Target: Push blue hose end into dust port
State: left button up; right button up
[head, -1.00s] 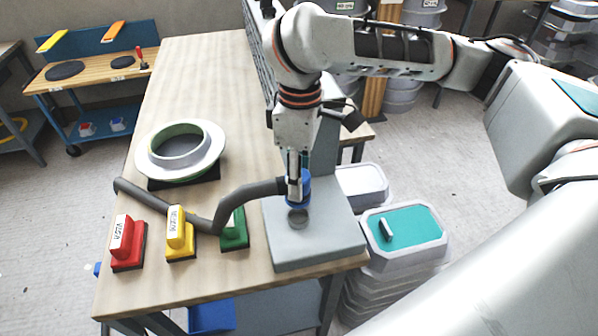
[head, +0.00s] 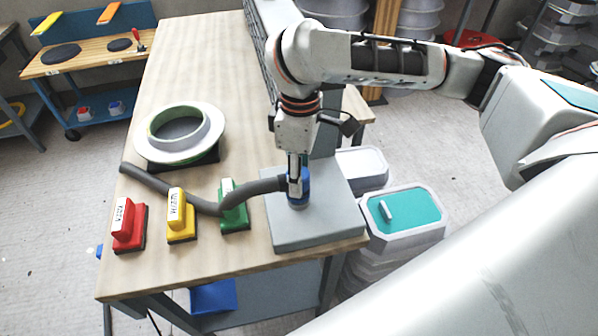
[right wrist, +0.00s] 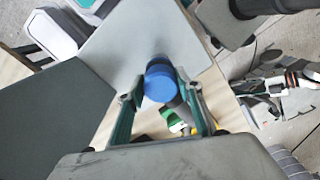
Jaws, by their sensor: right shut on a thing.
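The blue hose end (head: 299,200) is upright, with the grey hose (head: 262,187) running left from it. My right gripper (head: 296,182) points down and is shut on the blue hose end. The blue end stands low over the grey dust port block (head: 325,222), where the round port opening is hidden beneath it. I cannot tell how deep it sits. In the right wrist view the blue hose end (right wrist: 160,83) lies between the fingers (right wrist: 161,95), with the grey block (right wrist: 150,42) behind it. My left gripper is not in view.
The far table (head: 205,55) is clear.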

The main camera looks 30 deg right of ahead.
jog(key=shift+f, duration=0.55)
dwell(2.2)
jog(key=o, duration=1.1)
notch_tip(320, 180, up, 11)
jog(key=shift+w+d+r, duration=0.1)
jog(key=shift+r, duration=0.4)
